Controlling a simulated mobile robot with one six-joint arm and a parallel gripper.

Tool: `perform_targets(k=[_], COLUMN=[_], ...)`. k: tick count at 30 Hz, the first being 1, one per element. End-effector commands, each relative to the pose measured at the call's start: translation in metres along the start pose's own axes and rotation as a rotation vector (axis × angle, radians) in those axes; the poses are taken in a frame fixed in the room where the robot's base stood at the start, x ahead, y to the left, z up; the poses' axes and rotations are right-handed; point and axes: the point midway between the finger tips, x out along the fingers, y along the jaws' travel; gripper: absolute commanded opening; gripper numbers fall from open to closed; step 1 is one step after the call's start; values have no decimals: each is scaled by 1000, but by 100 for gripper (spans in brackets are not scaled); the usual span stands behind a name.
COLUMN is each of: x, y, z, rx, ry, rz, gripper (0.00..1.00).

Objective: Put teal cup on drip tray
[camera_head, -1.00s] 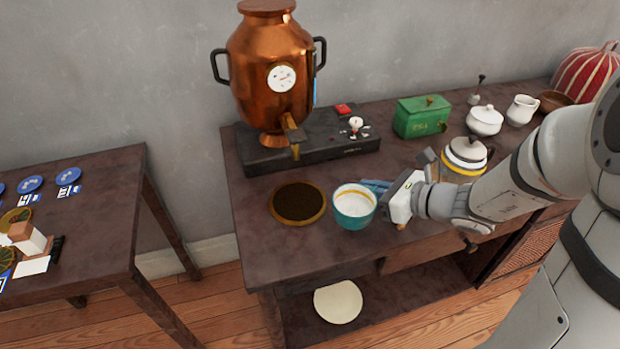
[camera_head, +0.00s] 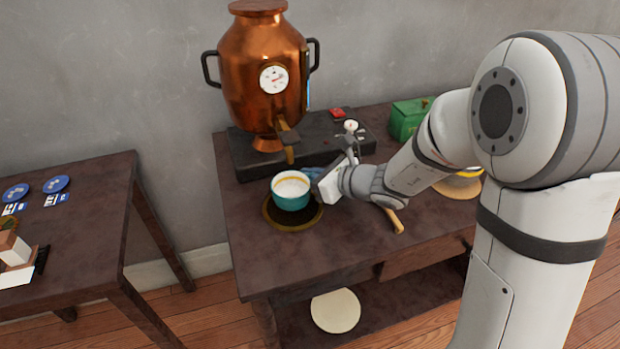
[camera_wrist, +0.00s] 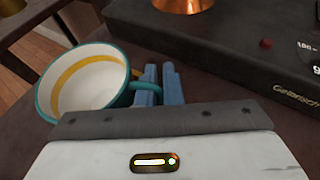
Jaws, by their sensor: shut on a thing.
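The teal cup (camera_head: 291,193) has a white inside with a yellow band. In the head view it is upright over the dark round drip tray (camera_head: 293,221) with a brass rim; I cannot tell whether it touches the tray. My gripper (camera_head: 312,174) is at the cup's right side. In the wrist view the cup (camera_wrist: 88,84) is at the left, and the blue fingers of my gripper (camera_wrist: 160,86) are shut on its teal handle. The cup hides the back part of the tray.
A copper urn (camera_head: 262,75) stands on a black base (camera_head: 232,150) behind the cup, its spout (camera_head: 288,140) just above and behind it. A green box (camera_head: 408,118) is at the back right. A wooden handle (camera_head: 396,222) lies right of my gripper. The table's front left (camera_head: 250,265) is clear.

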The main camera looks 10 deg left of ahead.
Motion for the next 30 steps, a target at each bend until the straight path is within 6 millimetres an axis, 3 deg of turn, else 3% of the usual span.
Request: perform_targets(k=[11, 12, 20, 30], x=[2, 2, 2, 0], y=[0, 0, 1, 1], z=[-5, -5, -4, 2], rx=[-1, -1, -1, -1], ry=[-2, -1, -1, -1], rz=[0, 0, 1, 2], gripper=[0, 7, 28, 28])
